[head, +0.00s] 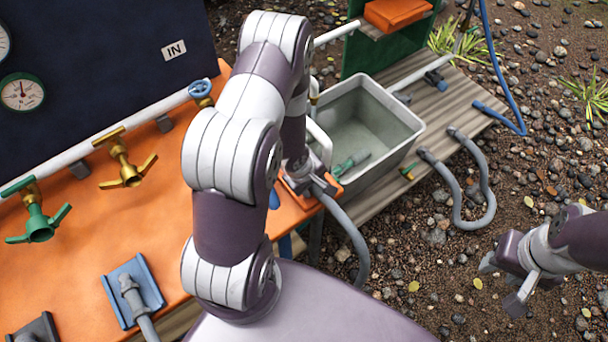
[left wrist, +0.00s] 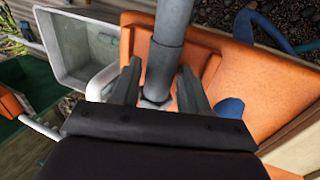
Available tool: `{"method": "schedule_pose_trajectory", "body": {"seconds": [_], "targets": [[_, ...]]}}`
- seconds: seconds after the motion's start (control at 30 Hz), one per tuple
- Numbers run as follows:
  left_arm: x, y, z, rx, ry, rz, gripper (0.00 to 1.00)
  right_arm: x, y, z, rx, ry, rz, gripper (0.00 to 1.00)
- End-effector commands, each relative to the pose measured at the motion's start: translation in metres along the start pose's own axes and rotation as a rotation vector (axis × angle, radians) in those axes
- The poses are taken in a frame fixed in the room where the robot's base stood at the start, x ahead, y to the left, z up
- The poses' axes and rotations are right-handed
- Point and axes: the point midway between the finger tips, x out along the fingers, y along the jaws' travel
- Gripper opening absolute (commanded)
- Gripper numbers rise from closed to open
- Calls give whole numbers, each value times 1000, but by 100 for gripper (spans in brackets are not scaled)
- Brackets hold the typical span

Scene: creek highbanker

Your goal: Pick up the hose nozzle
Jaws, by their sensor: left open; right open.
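A green and grey piece (head: 350,165) that looks like a nozzle lies inside the grey tub (head: 415,128); I cannot be sure it is the hose nozzle. My left gripper (head: 303,182) is at the right corner of the orange bench, beside the tub, partly hidden by my own arm. In the left wrist view my left gripper (left wrist: 159,68) is open, with a thick grey hose or fitting (left wrist: 168,45) between its fingers. The grey hose (head: 350,235) hangs down off the bench corner. My right gripper (head: 502,283) is open and empty over the gravel at right.
The orange bench (head: 75,215) carries a green valve (head: 40,222), a brass valve (head: 123,165) and a blue holder (head: 118,305) with a grey hose fitting. A dark gauge panel (head: 110,60) stands behind. A slatted board (head: 445,108) holds hoses. Gravel at right is open.

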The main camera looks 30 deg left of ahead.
Motion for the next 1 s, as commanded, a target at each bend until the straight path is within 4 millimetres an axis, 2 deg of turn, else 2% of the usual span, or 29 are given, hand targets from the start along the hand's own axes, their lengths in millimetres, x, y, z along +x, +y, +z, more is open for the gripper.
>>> {"method": "schedule_pose_trajectory", "body": {"seconds": [0.03,0.13,0.17,0.53,0.67,0.77,1.0], "targets": [[0,0,0,0,0,0,39,0,0,0,0,0,0,43],[0,0,0,0,0,0,6,0,0,0,0,0,0,43],[0,0,0,0,0,0,0,0,0,0,0,0,0,43],[-7,2,0,0,1,1,0,-3,0,0,0,0,0,43],[-23,8,0,1,1,1,0,-10,0,-1,0,0,0,43],[-44,15,-1,1,1,3,0,-19,0,-2,0,0,0,43],[-62,60,40,8,-2,2,0,-29,0,-3,0,0,0,43]]}}
